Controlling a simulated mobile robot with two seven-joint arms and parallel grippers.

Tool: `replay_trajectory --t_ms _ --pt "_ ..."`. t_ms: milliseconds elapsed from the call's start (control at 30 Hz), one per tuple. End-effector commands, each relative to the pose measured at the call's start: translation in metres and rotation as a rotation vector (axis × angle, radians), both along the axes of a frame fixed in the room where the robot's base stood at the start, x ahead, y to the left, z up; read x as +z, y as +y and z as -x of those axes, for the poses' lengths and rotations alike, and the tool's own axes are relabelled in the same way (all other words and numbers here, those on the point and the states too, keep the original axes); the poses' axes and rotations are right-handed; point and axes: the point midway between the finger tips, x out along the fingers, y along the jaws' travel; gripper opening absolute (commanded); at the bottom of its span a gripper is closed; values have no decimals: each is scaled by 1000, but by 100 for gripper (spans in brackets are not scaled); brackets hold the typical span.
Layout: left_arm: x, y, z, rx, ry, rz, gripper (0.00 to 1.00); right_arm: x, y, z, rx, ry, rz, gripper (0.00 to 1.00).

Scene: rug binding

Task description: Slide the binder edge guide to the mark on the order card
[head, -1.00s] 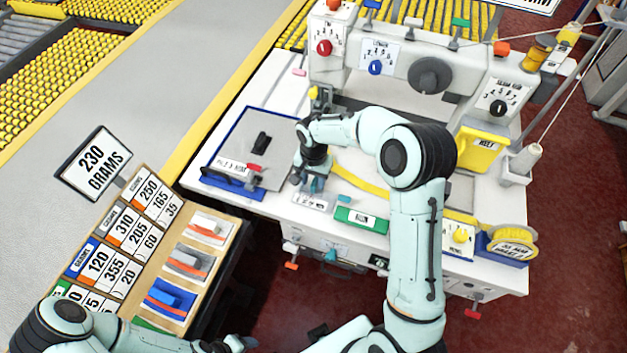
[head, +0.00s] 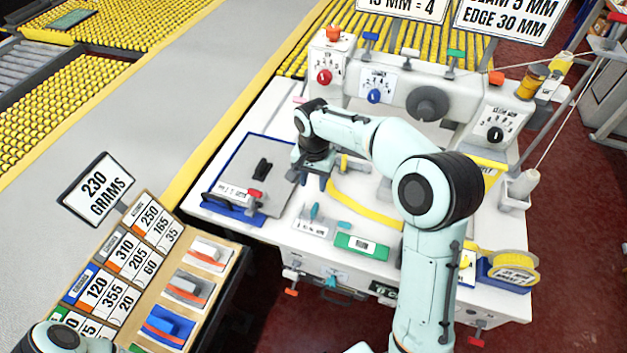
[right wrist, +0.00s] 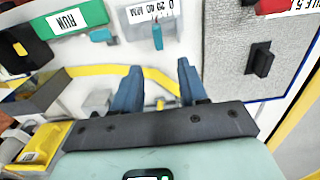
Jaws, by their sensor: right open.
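A pale scale plate (head: 308,228) lies at the front of the white machine table, with an upright teal pointer (head: 314,211) that looks like the edge guide. In the right wrist view the plate's label (right wrist: 150,10) reads 0 20 40 MM and the teal pointer (right wrist: 157,37) stands beyond the fingertips. The order card (head: 512,20) at the top right reads EDGE 30 MM, with a SEAM 5 MM line partly cut off. My right gripper (head: 313,184) is open and empty, behind the pointer and apart from it. My left gripper is out of view.
A green RUN plate (head: 361,246) sits right of the scale, with a teal tab at its edge. A yellow binding strip (head: 365,207) crosses the table. A grey pad (head: 262,165) with a black handle lies left. The machine head (head: 425,85) stands behind.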

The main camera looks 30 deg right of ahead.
Motion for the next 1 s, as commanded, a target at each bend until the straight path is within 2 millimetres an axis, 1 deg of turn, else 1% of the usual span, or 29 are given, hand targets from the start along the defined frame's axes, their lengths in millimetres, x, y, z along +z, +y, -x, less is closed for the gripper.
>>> replay_trajectory --t_ms 233,467,567,667,767,1000 --pt "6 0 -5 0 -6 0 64 -2 3 1 9 8 -2 43" --pt "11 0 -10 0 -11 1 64 0 -1 2 4 1 0 43" --pt "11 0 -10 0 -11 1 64 -3 -2 3 1 1 1 43" --pt "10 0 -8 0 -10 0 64 -14 -2 4 0 4 0 43" --pt "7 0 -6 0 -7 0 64 -31 -3 4 -1 6 1 43" --pt "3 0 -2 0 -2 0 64 -83 -3 4 -1 7 1 43"
